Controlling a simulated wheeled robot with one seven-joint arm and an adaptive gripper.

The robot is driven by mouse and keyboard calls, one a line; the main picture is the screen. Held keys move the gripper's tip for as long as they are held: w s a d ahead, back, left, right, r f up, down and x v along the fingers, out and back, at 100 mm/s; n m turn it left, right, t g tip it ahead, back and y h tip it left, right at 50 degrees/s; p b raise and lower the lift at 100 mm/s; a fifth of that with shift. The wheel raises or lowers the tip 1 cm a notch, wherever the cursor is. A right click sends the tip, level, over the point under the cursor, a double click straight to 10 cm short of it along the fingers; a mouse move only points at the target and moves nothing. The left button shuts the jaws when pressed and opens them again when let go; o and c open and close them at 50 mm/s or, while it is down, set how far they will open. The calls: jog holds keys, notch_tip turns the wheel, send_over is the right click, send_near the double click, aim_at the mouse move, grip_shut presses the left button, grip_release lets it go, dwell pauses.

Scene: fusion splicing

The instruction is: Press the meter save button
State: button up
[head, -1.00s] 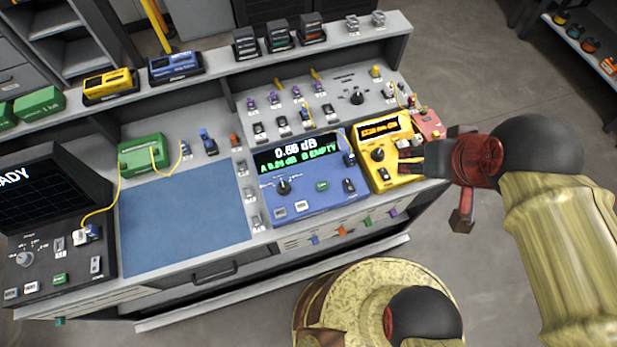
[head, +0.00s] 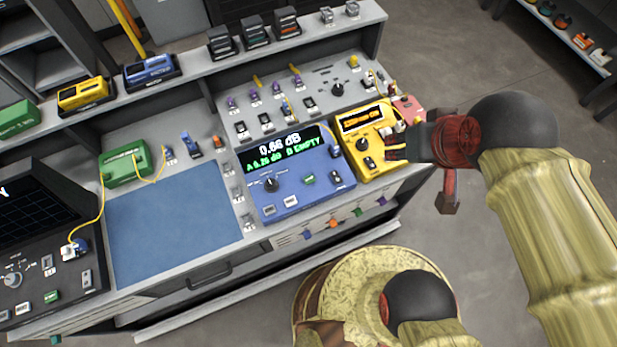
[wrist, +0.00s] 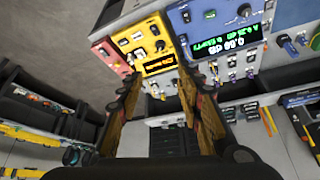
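The meter (head: 290,172) is a blue box on the bench, its screen lit with about 0.66 dB and a green line ending in "EMPTY". Its front has a dark knob, a green button (head: 309,179) and two pale buttons (head: 269,210). The labels are too small to tell which one is save. The meter also shows upside down at the top of the wrist view (wrist: 205,28). My gripper (head: 398,150) is right of the meter, by the yellow box's right side. In the wrist view its two fingers (wrist: 158,80) stand apart with nothing between them.
The yellow box (head: 366,142) stands between the meter and my gripper, with a red box (head: 408,106) behind. A blue mat (head: 172,225) lies left of the meter. A green box (head: 125,166) with a yellow cable stands behind the mat. Open floor lies right of the bench.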

grip_shut()
dwell(1.5)
